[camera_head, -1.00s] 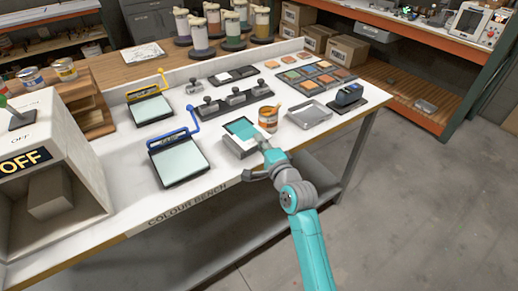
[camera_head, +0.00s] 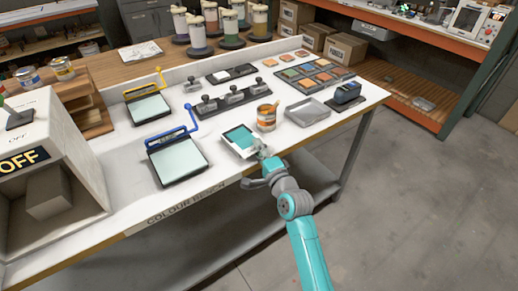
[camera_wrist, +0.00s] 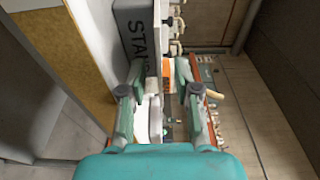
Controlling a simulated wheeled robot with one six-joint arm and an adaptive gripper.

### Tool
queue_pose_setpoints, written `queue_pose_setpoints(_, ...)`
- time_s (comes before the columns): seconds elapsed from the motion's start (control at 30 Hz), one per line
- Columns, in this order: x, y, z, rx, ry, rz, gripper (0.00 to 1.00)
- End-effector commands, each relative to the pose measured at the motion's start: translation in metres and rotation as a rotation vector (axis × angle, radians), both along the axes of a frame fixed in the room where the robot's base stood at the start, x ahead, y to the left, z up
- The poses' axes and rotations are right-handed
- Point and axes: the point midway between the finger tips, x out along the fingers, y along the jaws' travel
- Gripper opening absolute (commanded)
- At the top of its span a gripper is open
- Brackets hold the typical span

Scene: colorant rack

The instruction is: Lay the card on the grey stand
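The card (camera_head: 240,137), teal with a white border, lies near the front edge of the bench in the head view. In the wrist view the card (camera_wrist: 157,40) shows nearly edge-on as a pale strip. It runs along the top side of the grey stand (camera_wrist: 133,30), whose lettering is partly visible. The card mostly hides the stand in the head view. My gripper (camera_wrist: 160,68) has its fingers apart, one on each side of the strip, with gaps visible. In the head view my gripper (camera_head: 261,150) is at the card's near right corner.
An orange-labelled tin (camera_head: 267,117) stands just right of the card. A blue-handled panel (camera_head: 177,161) lies to the left. A dark rack (camera_head: 235,97) is behind.

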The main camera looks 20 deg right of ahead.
Motion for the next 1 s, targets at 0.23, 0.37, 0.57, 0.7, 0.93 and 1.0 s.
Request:
queue_pose_setpoints(0.23,0.000,0.000,0.003,0.000,-0.001,0.000,0.31)
queue_pose_setpoints(0.37,-0.011,-0.002,0.001,0.000,0.002,0.000,0.31)
queue_pose_setpoints(0.57,-0.047,-0.008,0.001,0.000,0.002,-0.002,0.31)
queue_pose_setpoints(0.7,-0.074,-0.011,0.001,0.000,0.002,-0.001,0.31)
queue_pose_setpoints(0.93,-0.106,-0.016,0.001,0.000,0.002,-0.001,0.31)
queue_pose_setpoints(1.0,-0.112,-0.017,0.001,0.001,0.001,0.000,0.31)
